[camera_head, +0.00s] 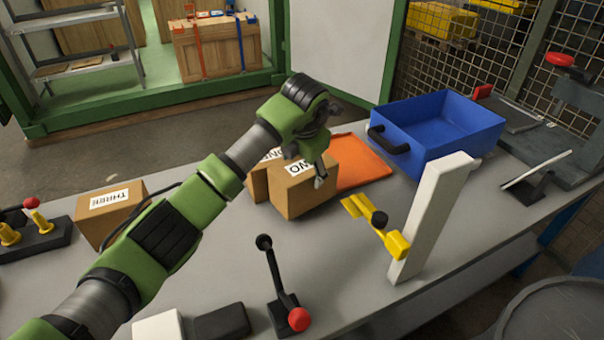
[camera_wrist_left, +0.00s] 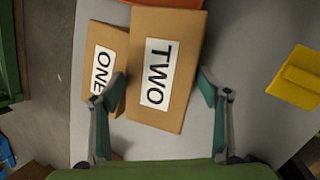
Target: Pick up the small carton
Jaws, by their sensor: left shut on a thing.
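A cardboard carton labelled TWO (camera_head: 303,195) is near the middle of the grey table; its label faces up in the left wrist view (camera_wrist_left: 152,108). A carton labelled ONE (camera_head: 257,183) is close against its left side and partly hidden behind it; it also shows in the wrist view (camera_wrist_left: 98,50). A carton labelled THREE (camera_head: 104,217) stands apart at the left, partly behind my arm. My left gripper (camera_wrist_left: 163,90) is shut on carton TWO, one finger on each side. I cannot tell whether carton TWO is clear of the table. My right gripper is not in view.
An orange mat (camera_head: 362,160) lies behind the cartons, with a blue bin (camera_head: 450,135) at its right. A white post with a yellow part (camera_head: 435,215) and a red-knobbed lever (camera_head: 278,280) stand nearer. Bare tabletop (camera_head: 345,240) lies between them.

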